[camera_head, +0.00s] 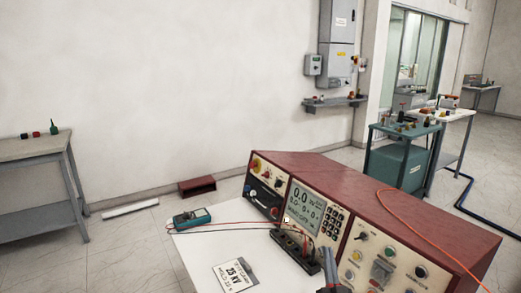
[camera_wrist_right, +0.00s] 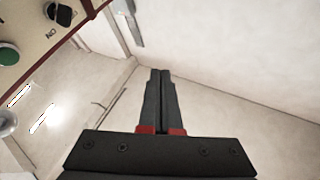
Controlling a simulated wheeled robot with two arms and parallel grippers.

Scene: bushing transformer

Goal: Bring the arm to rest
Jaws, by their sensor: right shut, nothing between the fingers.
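My right gripper (camera_head: 328,262) shows at the bottom of the head view, in front of the red test console (camera_head: 415,213) and near the right edge of the white table. In the right wrist view its two dark fingers (camera_wrist_right: 160,75) lie together, shut and empty, with red pieces at their bases. Part of the console's panel shows at the top left of that view. My left gripper is in neither view.
The white table (camera_head: 203,254) carries a teal multimeter (camera_head: 192,218), a "25 kV" card (camera_head: 234,275) and a dark terminal block (camera_head: 294,248) with leads. An orange cable (camera_head: 420,231) crosses the console. A grey bench (camera_head: 30,150) stands left; floor between is mostly clear.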

